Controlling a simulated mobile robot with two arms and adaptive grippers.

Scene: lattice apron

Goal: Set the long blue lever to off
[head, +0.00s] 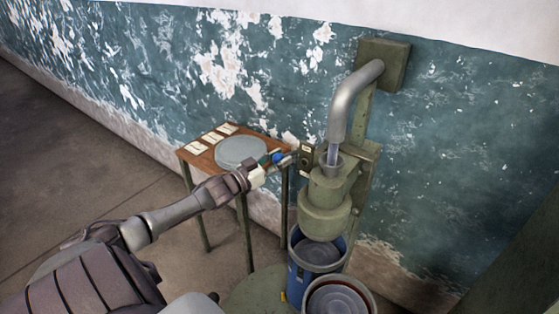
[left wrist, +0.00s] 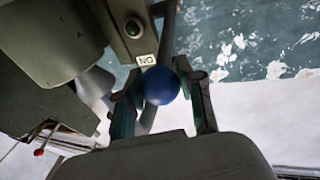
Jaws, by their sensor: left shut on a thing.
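The long blue lever ends in a round blue knob (head: 278,157), on the left side of the green machine (head: 325,212). In the left wrist view the knob (left wrist: 160,86) sits between the two fingers, with its grey rod behind it. My left gripper (head: 271,160) is shut on the knob. A small white label (left wrist: 147,60) by the rod reads "NO" in this wrist view, which looks upside down. The lever's pivot is hard to make out. My right gripper is not in view.
A wooden side table (head: 187,153) with a round grey lid (head: 241,151) and paper cards stands left of the machine. A peeling teal wall is behind. The floor at left is clear.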

